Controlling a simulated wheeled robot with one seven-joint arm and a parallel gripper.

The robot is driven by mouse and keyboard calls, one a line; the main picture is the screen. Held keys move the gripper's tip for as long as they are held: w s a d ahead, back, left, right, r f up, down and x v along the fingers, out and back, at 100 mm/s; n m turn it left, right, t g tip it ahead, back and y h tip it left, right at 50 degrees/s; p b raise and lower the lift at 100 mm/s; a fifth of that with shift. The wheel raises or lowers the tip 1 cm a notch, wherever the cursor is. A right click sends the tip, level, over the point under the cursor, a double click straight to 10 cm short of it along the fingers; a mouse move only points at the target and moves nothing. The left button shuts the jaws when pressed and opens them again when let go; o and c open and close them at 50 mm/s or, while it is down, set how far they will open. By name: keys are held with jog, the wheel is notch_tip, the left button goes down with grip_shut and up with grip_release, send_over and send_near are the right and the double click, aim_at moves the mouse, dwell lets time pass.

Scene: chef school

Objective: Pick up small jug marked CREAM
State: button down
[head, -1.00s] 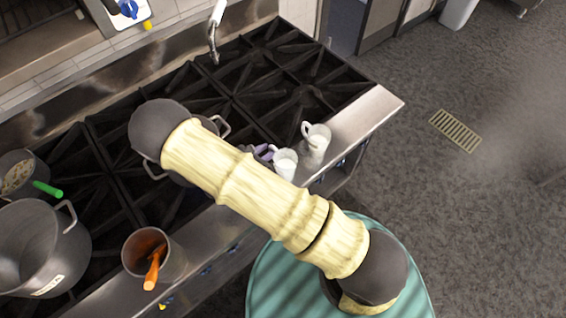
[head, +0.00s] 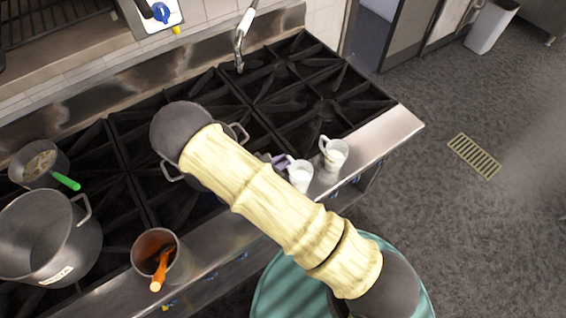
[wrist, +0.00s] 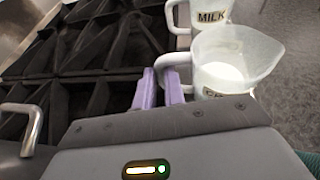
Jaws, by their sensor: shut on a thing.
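The small white jug with a label starting "CR" (wrist: 235,70) fills the upper right of the wrist view; the rest of its label is hidden by my gripper. It has white liquid inside. The same jug stands upright in the head view (head: 300,176) at the stove's front edge. My gripper (wrist: 160,80) has its purple fingers shut on the jug's handle, at its left side. In the head view the fingers (head: 276,160) are mostly hidden behind my arm. I cannot tell whether the jug touches the surface below.
A white jug marked MILK (wrist: 209,15) stands close behind; it also shows in the head view (head: 335,153). Black stove grates (head: 320,105) lie beyond.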

notch_tip(320, 180, up, 9)
jog(key=b, duration=0.2)
jog(key=shift+r+b, duration=0.2)
jog(key=shift+b, duration=0.15)
dwell(0.5)
jog(key=shift+d, duration=0.1)
dwell(0.5)
